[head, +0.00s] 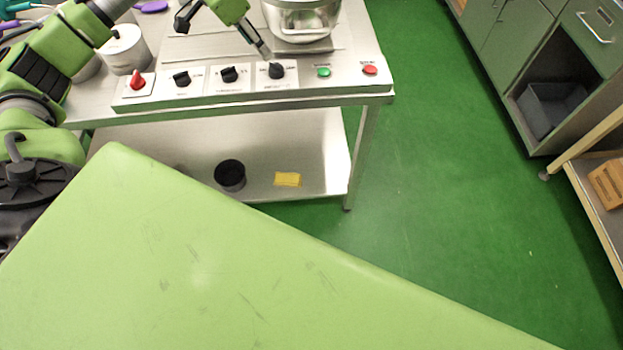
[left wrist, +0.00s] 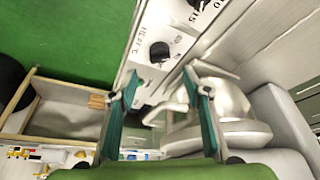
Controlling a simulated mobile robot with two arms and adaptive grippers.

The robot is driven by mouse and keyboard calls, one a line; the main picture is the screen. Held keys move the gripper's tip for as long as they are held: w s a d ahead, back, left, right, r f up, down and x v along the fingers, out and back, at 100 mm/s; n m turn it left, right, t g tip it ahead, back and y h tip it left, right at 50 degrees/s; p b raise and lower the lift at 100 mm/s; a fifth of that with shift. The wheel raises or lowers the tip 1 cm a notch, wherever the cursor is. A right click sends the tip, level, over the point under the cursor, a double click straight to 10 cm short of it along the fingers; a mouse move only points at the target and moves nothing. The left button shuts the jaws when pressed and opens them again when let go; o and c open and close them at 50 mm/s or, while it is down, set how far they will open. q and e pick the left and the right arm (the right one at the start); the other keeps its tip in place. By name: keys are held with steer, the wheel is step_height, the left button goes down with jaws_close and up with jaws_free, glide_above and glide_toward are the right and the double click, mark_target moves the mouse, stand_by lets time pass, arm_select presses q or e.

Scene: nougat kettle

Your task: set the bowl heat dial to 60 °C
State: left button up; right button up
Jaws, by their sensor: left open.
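My left gripper (head: 262,48) comes down over the control panel, its fingertips just behind the rightmost black dial (head: 276,70). In the left wrist view my left gripper (left wrist: 161,75) is open and empty, its two fingers well apart. A black round dial (left wrist: 160,50) with heat and °C lettering beside it shows just beyond the gap between the fingertips; no contact is visible. It looks like the same dial. The dial's pointer and scale numbers are too small to read. My right gripper is not in view.
Two more black dials (head: 229,74) (head: 182,78) and a red knob (head: 137,80) lie left along the panel. A green button (head: 323,72) and a red button (head: 370,70) lie right. A metal bowl (head: 300,18) stands close behind the dial. Green floor is clear to the right.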

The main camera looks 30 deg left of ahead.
arm_select(q)
steer(key=d+v, duration=0.1)
steer(key=v, duration=0.4)
steer(key=s+d+f, duration=0.4)
steer(key=d+f, duration=0.3)
steer(key=f, duration=0.2)
steer(key=s+d+f, duration=0.5)
steer(key=d+f, duration=0.2)
steer(key=f, duration=0.2)
steer(key=s+d+f, duration=0.4)
steer(key=d+f, duration=0.3)
steer(key=f, duration=0.2)
steer(key=shift+s+d+f+m+b, duration=0.2)
steer(key=shift+s+m+b, duration=0.1)
steer(key=shift+b, duration=0.1)
steer(key=shift+o, duration=0.2)
steer(key=shift+w+r, duration=0.1)
steer(key=n+t, duration=0.4)
steer(key=t, duration=0.5)
glide_toward(275, 65)
steer(key=shift+h, duration=0.4)
steer(key=p+x, duration=0.1)
steer(key=x, duration=0.6)
steer(key=p+x, duration=0.1)
steer(key=x, duration=0.2)
steer(key=shift+w+a+f+p, duration=0.2)
steer(key=shift+w+p, duration=0.1)
